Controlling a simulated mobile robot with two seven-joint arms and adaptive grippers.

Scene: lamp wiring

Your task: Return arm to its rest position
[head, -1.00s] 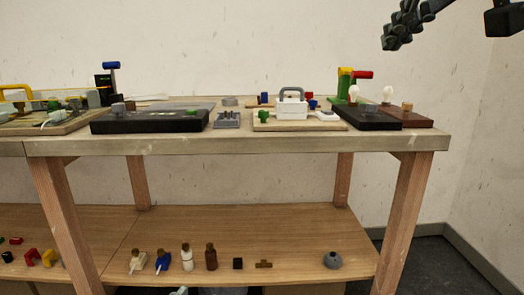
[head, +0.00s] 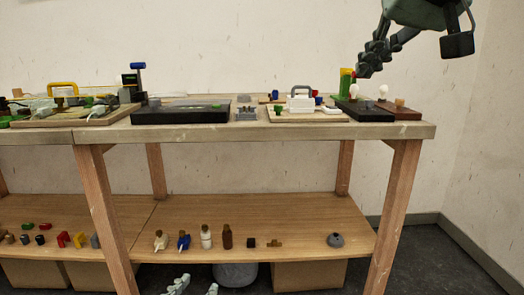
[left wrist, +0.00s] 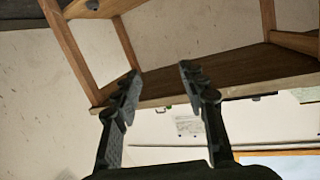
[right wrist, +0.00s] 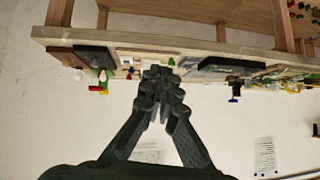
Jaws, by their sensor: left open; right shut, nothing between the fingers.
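My right gripper (head: 366,66) hangs in the upper right of the head view, in front of the wall and over the right end of the bench. In the right wrist view its fingers (right wrist: 160,76) meet at the tips with nothing between them. My left gripper (head: 194,287) shows only as two pale fingertips at the bottom edge of the head view, low in front of the shelf. In the left wrist view its fingers (left wrist: 160,77) are apart and empty, with the wooden bench frame beyond.
The bench top (head: 270,132) carries a black board (head: 180,112), a white box with a grey handle (head: 301,102) and white bulbs (head: 383,91) near its right end. The lower shelf (head: 300,215) holds bottles and small parts. Open floor lies at right.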

